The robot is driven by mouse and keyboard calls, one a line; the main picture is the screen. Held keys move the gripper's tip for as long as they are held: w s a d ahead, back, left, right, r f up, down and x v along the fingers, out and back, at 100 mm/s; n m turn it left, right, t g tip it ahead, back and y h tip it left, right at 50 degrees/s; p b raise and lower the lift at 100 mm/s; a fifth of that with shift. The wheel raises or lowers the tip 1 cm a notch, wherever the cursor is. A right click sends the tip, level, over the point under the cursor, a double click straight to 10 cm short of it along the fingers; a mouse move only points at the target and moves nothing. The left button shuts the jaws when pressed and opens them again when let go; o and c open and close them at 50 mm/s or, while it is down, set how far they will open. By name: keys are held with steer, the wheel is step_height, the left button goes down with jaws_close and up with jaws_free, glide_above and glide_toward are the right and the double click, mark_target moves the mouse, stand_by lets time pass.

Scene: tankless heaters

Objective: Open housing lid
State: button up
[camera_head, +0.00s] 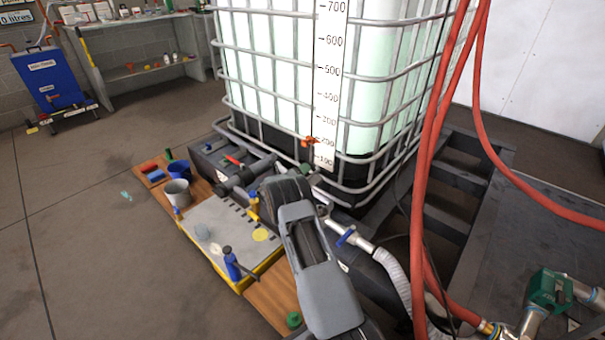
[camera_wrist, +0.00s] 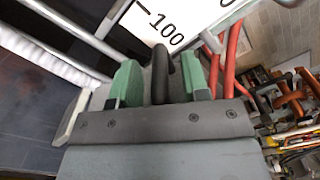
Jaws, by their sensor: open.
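I cannot make out the housing lid for certain in either view. In the wrist view my gripper (camera_wrist: 162,88) is open, with one green fingertip on each side. A dark, rounded upright bar (camera_wrist: 162,72) shows between the fingertips, with space on both sides. I cannot tell whether it belongs to a lid. Behind it is a grey surface below the tank's scale strip (camera_wrist: 158,22).
A yellow-edged grey tray (camera_head: 205,232) holds a blue bottle (camera_head: 232,264). A grey bucket (camera_head: 177,191) and blue cup (camera_head: 179,170) stand nearby. Red hoses (camera_head: 430,170) hang at the right, near a pale ribbed hose (camera_head: 390,270). The floor at left is mostly clear.

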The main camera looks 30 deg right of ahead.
steer(key=shift+d, duration=0.1)
jaws_close()
stand_by(0.4)
